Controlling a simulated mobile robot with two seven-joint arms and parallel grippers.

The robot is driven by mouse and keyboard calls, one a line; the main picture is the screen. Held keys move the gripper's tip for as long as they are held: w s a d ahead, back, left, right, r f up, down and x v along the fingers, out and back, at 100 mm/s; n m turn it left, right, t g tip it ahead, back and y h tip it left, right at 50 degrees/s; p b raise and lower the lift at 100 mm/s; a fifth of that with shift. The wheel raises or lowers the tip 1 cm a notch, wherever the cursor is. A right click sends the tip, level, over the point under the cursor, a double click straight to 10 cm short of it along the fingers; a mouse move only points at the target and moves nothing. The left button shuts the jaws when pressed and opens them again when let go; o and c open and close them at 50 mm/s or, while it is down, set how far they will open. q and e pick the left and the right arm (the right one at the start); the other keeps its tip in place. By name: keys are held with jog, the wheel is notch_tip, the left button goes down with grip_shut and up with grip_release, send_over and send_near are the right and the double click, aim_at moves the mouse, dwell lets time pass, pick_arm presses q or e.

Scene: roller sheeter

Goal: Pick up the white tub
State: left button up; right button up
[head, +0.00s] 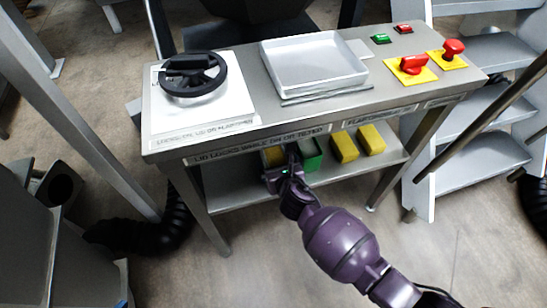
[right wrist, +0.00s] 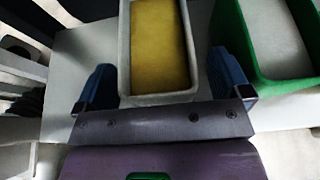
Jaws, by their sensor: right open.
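The white tub (right wrist: 124,50), with yellow contents, stands on the lower shelf. In the right wrist view it lies between the two blue fingers of my right gripper (right wrist: 163,78). One finger is on each side of its near end, and a gap shows on the left. Whether the right finger touches it I cannot tell. In the head view my right gripper (head: 285,168) reaches in at the shelf and is open; it hides much of the tub, whose yellow contents (head: 272,154) show under the table edge. My left gripper is not in view.
A green tub (right wrist: 262,80) with pale contents stands close to the right of the white tub. Two yellow blocks (head: 343,147) (head: 370,139) lie further right on the shelf (head: 240,194). The tabletop's front edge (head: 320,124) overhangs the shelf.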

jog(key=shift+w+a, duration=0.1)
jog(key=shift+w, duration=0.3)
jog(key=c, duration=1.2)
jog(key=shift+r, duration=0.5)
notch_tip(320, 180, up, 4)
jog(key=p, duration=0.3)
pick_arm(q)
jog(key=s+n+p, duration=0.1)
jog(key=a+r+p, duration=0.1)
jog(key=p, duration=0.1)
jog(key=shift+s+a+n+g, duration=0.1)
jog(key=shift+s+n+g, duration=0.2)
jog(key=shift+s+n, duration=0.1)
pick_arm(e)
jog(key=s+d, duration=0.1)
jog(key=s, duration=0.4)
jog(key=s+d+f, duration=0.1)
jog(key=s+d, duration=0.1)
jog(key=s, duration=0.4)
jog(key=s+d, duration=0.2)
jog(key=s, duration=0.4)
jog(key=shift+s+d+f, duration=0.1)
jog(key=shift+d+f, duration=0.1)
jog(key=shift+d, duration=0.05)
